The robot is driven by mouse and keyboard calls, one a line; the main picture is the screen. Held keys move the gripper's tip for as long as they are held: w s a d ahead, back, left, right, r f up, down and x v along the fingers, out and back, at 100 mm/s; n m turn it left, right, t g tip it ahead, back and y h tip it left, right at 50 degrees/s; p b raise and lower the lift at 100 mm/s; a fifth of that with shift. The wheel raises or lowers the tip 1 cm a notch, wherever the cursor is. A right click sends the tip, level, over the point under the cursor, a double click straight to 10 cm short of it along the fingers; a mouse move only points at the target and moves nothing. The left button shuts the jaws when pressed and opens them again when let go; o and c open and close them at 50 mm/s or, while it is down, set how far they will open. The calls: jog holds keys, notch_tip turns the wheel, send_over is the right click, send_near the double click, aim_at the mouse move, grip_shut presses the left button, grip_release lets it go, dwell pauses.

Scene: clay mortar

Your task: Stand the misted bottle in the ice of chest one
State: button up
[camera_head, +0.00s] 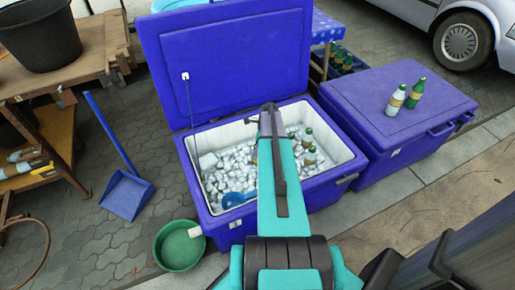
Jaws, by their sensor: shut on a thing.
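The open blue chest (206,187) stands in the middle, its lid raised and its white inside filled with ice (221,163). Several green bottles, one at the right of the ice (310,157), show there beside my arm. A pale, whitish bottle with a green cap (396,102), which looks like the misted bottle, stands upright on the closed blue chest (365,112) at the right. A darker green bottle (416,94) stands beside it. No chest number is readable. My arm reaches over the open chest; my gripper and anything in it are hidden behind the arm.
A blue scoop (236,199) lies in the ice at the near left. A green basin (178,247) and a blue dustpan (127,194) are on the paving at the left. A wooden bench (95,55) is at far left, and a crate of bottles (340,62) stands behind the closed chest.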

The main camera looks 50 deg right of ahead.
jog(key=shift+f, duration=0.25)
jog(key=o, duration=1.6)
jog(key=shift+r, duration=0.1)
jog(key=w+a+p+v, duration=0.1)
jog(key=w+p+v, duration=0.1)
jog(key=p+v, duration=0.6)
jog(key=w+a+r+p+v, duration=0.1)
jog(key=p+v, duration=0.7)
jog(key=v, duration=1)
jog(key=shift+w+a+r+p, duration=0.3)
jog(key=shift+w+a, duration=0.25)
jog(key=shift+a, duration=0.25)
jog(key=shift+f, duration=0.1)
dwell(1.1)
